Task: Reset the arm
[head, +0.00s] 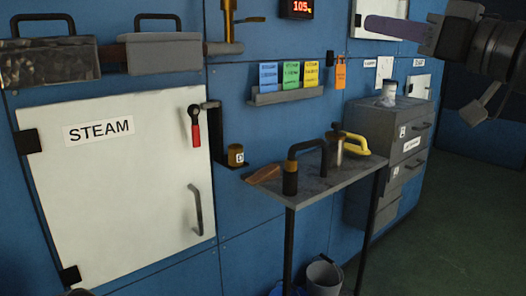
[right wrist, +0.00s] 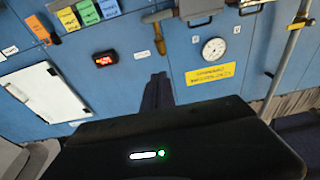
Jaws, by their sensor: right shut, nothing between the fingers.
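My right gripper (head: 374,25) is high at the upper right of the head view, on my arm that comes in from the right edge. Its purple-grey fingers point left and are shut with nothing between them. In the right wrist view the closed fingers (right wrist: 158,82) stick up past the dark gripper body, in front of the blue wall. They are clear of the table and touch nothing that I can see. My left gripper is not recognisable in either view.
A small grey table (head: 330,185) holds a black-handled tool (head: 290,175), a metal cylinder and a yellow-handled item. A grey drawer cabinet (head: 385,130) stands behind it. A white STEAM door (head: 120,190) is on the blue wall at left. A bucket (head: 323,277) stands below. Floor at right is clear.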

